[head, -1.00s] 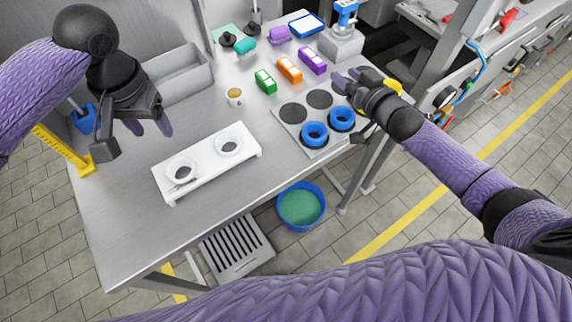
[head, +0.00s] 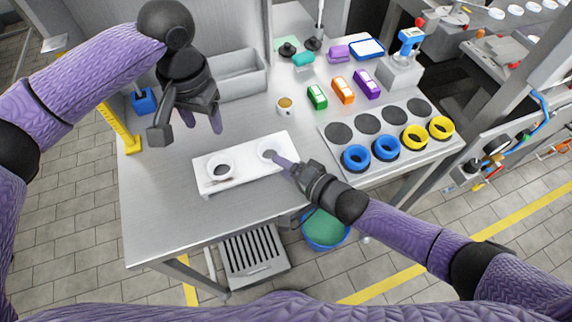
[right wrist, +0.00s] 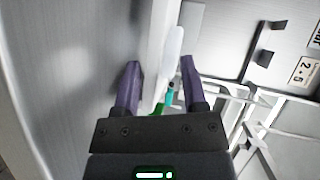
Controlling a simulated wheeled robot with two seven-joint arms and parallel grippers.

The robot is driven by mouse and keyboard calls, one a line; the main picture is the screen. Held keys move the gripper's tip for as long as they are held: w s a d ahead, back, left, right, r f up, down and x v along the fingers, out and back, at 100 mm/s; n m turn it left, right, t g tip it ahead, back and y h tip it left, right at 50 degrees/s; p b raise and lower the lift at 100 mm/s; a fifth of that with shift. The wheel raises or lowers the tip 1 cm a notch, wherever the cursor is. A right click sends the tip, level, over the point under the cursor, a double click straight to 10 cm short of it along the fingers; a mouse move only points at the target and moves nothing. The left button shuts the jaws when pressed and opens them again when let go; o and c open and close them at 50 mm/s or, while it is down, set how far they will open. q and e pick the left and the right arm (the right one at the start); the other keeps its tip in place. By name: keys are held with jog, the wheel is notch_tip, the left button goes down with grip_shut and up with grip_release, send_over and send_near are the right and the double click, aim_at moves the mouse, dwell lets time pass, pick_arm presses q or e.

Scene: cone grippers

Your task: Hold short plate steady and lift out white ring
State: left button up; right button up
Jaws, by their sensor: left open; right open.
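The short white plate (head: 240,171) lies on the grey workbench, with two white rings on it. The left ring (head: 209,167) shows whole; the right ring (head: 263,147) is partly covered by my right gripper. My right gripper (head: 284,164) is open at the plate's right end. In the right wrist view, the plate's white edge (right wrist: 158,48) shows between the parted purple fingers of my right gripper (right wrist: 160,68), not clamped. My left gripper (head: 203,122) is open and empty, raised above the bench behind the plate's left part.
A grey plate (head: 362,136) with dark round spots, two blue rings (head: 355,157) and two yellow rings (head: 414,136) lies to the right. A small cup (head: 285,109), coloured blocks (head: 343,91) and a grey bin (head: 241,74) stand behind. The bench's left front (head: 160,210) is clear.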

aim_at(218, 161)
jog(key=shift+w+a, duration=0.1)
jog(key=shift+a, duration=0.05)
grip_shut()
jog(key=shift+f, duration=0.1)
dwell(0.6)
pick_arm(q)
jog(key=shift+o, duration=0.9)
jog(key=shift+f, duration=0.1)
jog(key=o, duration=0.4)
notch_tip(218, 161, down, 2)
jog(key=shift+f+n, duration=0.2)
jog(key=shift+n, duration=0.4)
notch_tip(218, 161, down, 10)
jog(key=shift+f, duration=0.15)
